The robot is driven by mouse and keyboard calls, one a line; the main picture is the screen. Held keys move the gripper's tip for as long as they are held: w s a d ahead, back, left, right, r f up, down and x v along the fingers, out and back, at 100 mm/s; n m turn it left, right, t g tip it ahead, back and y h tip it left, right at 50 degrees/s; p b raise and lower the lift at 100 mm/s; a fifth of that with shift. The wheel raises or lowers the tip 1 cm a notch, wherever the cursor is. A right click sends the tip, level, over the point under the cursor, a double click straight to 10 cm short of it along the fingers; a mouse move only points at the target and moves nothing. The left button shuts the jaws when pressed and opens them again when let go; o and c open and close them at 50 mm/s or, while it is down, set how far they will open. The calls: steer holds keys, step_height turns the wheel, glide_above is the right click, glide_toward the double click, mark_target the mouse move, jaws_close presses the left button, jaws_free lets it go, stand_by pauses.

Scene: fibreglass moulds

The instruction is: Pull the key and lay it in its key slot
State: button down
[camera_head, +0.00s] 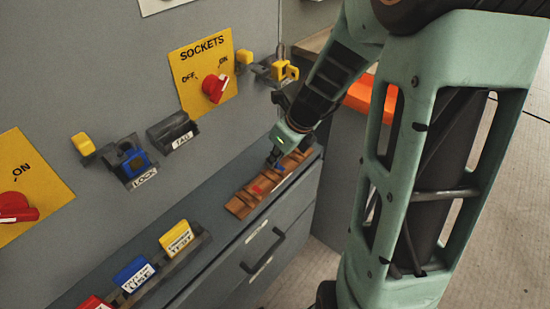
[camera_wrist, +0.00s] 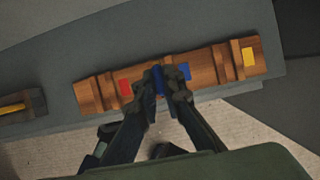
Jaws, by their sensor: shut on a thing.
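A long wooden key rack (camera_head: 240,205) lies on the grey cabinet top. It also shows in the wrist view (camera_wrist: 220,72), with a red mark (camera_wrist: 125,88), a blue mark (camera_wrist: 184,71) and a yellow mark (camera_wrist: 248,56). My gripper (camera_head: 274,161) is at the rack's far part in the head view. In the wrist view my gripper (camera_wrist: 163,82) is shut on a small blue key (camera_wrist: 157,80), between the red and blue marks and close beside the blue one. The key's lower end is hidden, so I cannot tell whether it touches the slot.
A yellow SOCKETS panel (camera_head: 195,75) with a red switch (camera_head: 215,88) is on the wall. Below it are a TAG holder (camera_head: 172,133) and a LOCK holder with a blue padlock (camera_head: 133,160). Coloured tags (camera_head: 176,238) stand on a front-left rack. A drawer handle (camera_head: 265,250) juts out.

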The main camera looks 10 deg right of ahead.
mark_target(275, 168)
steer(key=shift+f+b, duration=1.4)
steer(key=shift+f, duration=0.3)
steer(key=c, duration=2)
jaws_free()
steer(key=shift+f, duration=0.15)
steer(key=v, duration=1.2)
steer(key=shift+w, duration=0.1)
steer(key=shift+r, duration=0.2)
